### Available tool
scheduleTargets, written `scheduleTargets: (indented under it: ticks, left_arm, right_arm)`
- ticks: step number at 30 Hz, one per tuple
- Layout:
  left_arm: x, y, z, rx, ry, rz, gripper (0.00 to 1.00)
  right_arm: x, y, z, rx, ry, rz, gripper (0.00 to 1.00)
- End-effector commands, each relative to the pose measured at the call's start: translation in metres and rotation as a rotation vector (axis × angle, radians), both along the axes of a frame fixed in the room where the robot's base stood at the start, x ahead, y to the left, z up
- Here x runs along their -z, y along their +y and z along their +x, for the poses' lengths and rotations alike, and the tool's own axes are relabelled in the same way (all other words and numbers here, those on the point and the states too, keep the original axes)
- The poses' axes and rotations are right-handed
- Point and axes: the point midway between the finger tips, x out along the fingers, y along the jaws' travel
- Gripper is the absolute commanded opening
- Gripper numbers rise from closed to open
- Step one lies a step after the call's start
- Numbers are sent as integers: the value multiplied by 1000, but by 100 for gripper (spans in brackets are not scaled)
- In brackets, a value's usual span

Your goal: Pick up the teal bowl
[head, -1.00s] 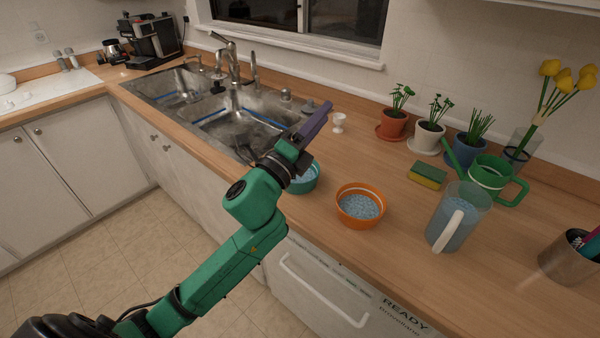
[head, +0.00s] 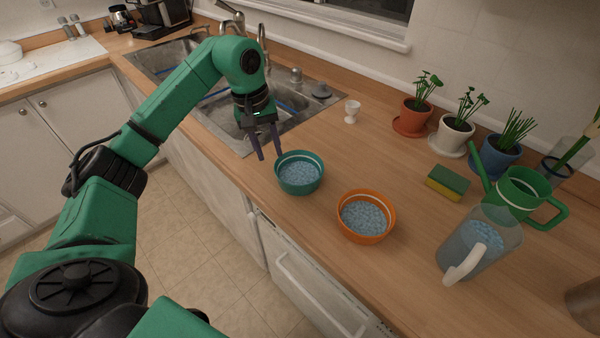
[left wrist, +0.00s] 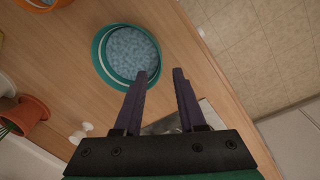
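The teal bowl (head: 300,188) stands upright on the wooden counter, right of the sink, filled with small pale blue pieces. In the left wrist view the teal bowl (left wrist: 98,62) lies ahead of the fingers, left of centre. My left gripper (head: 270,157) points down just left of the bowl, its two purple fingers apart and empty. In the left wrist view the left gripper (left wrist: 162,76) is open; one fingertip overlaps the bowl's near rim in the picture. Whether it touches the rim I cannot tell. My right gripper is not in view.
An orange bowl (head: 344,228) with similar contents stands close to the right. A clear pitcher (head: 457,248), a sponge (head: 447,183), a green watering can (head: 519,195) and potted plants are farther right. A white egg cup (head: 352,111) stands behind. The sink (head: 197,78) is left.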

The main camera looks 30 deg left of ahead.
Motion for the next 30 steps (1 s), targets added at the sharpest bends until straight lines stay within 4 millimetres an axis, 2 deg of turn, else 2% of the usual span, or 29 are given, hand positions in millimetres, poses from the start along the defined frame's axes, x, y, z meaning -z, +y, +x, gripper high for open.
scheduleTargets:
  ticks: [8,10,12,15,20,21,23,30]
  left_arm:
    - [39,-6,3,1,6,-4,40]
    - [52,-8,5,1,4,-4,40]
    - [66,-9,7,1,2,-4,40]
    - [74,-10,8,0,-2,-3,40]
    - [75,-10,8,1,-3,-3,40]
    - [75,-9,8,0,-3,-3,24]
    - [75,-9,8,0,-3,-3,1]
    - [75,-10,8,0,-2,-3,0]
  right_arm:
    - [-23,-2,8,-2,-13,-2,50]
    - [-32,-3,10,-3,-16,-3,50]
    - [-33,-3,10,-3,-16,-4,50]
    - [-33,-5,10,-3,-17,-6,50]
    - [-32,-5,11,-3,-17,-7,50]
    - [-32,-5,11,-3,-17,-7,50]
    - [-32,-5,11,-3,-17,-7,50]
    - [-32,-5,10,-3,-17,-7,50]
